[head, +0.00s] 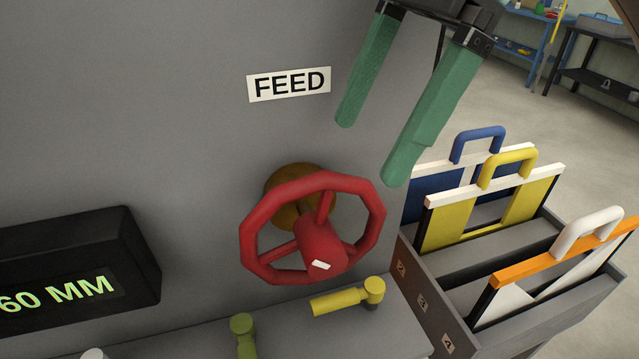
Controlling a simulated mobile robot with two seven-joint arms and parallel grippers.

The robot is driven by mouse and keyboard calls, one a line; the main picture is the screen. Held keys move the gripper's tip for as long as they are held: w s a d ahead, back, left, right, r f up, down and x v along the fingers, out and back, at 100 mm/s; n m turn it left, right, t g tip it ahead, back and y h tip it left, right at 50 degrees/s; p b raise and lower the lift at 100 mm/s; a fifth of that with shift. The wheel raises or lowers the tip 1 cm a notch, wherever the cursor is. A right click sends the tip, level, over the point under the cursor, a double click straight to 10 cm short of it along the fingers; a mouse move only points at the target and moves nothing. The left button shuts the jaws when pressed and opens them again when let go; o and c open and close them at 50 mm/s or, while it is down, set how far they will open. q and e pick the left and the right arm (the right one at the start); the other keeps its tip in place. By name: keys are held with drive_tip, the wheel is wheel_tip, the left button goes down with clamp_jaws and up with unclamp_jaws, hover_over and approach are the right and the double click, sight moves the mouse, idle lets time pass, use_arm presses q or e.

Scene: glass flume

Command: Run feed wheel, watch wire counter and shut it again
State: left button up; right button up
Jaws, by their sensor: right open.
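The red feed wheel (318,245) is an eight-sided handwheel with spokes and a hub with a small white mark. It stands out from the grey wall on a brown round mount (282,196), below a white FEED label (289,84). The wire counter (70,262) is a black box at the left; its green digits read "60 MM", cut off by the left edge. My right gripper (369,153), with two green fingers, is open and empty. It hangs above and right of the wheel, not touching it. My left gripper is not in view.
A yellow lever handle (348,298) and an olive-green one (244,336) sit on the grey ledge under the wheel. At the right, a grey rack (425,311) with numbered slots holds framed panels with blue, yellow and white handles. Workbenches (598,68) stand far behind.

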sight(321, 231)
drive_tip(key=b+x, duration=0.1)
drive_tip(key=x, duration=1.1)
drive_tip(key=shift+s+f, duration=0.1)
drive_tip(key=shift+f, duration=0.1)
drive_tip(key=shift+c, duration=0.3)
clamp_jaws()
idle(0.3)
